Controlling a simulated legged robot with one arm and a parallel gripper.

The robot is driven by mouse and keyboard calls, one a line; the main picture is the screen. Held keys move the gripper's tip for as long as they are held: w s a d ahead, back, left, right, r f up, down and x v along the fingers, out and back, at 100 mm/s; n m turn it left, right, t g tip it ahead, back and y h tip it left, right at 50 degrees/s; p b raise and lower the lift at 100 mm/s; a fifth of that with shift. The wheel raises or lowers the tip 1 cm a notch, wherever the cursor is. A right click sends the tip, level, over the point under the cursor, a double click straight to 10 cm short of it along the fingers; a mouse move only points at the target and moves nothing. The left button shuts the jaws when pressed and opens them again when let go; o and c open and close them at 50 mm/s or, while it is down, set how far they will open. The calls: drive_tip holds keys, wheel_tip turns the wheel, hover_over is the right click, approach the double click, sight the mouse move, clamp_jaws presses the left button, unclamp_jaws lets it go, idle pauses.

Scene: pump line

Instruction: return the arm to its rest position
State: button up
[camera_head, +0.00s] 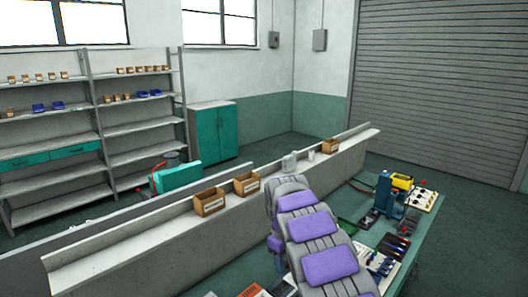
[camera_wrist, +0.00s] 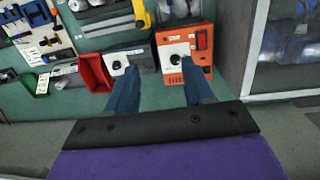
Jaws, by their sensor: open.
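In the head view my arm (camera_head: 312,232), grey with purple panels, rises from the bottom edge over the green workbench (camera_head: 425,228). Its far end bends down behind itself, so my gripper does not show clearly there. In the wrist view my gripper (camera_wrist: 160,84) has its two dark blue fingers spread apart with nothing between them. The fingers point toward an orange box with a dial (camera_wrist: 184,48) and a pale box with a dial (camera_wrist: 128,58). I cannot tell whether they touch either one.
Cardboard bins (camera_head: 209,202) stand on a long grey ledge (camera_head: 130,252) behind the bench. A blue vise-like tool (camera_head: 383,190), a yellow device (camera_head: 402,182) and hand tools crowd the bench's right side. A red bin (camera_wrist: 95,72) lies left of the fingers.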

drive_tip(key=s+d+r+m+b, duration=0.2)
drive_tip(key=s+d+r+m, duration=0.15)
drive_tip(key=s, duration=0.65)
drive_tip(key=s+d+r+m+b, duration=0.1)
drive_tip(key=s+d+r+m, duration=0.2)
drive_tip(key=s, duration=0.8)
drive_tip(key=s+f+m+b, duration=0.1)
drive_tip(key=s+f, duration=0.2)
drive_tip(key=s, duration=1)
drive_tip(key=s+f+m+g+y+b, duration=0.1)
drive_tip(key=s+f, duration=0.3)
drive_tip(key=s, duration=1)
drive_tip(key=shift+s+d+g+b, duration=0.15)
drive_tip(key=shift+d+g+b, duration=0.2)
drive_tip(key=shift+b, duration=0.3)
drive_tip(key=shift+m, duration=0.25)
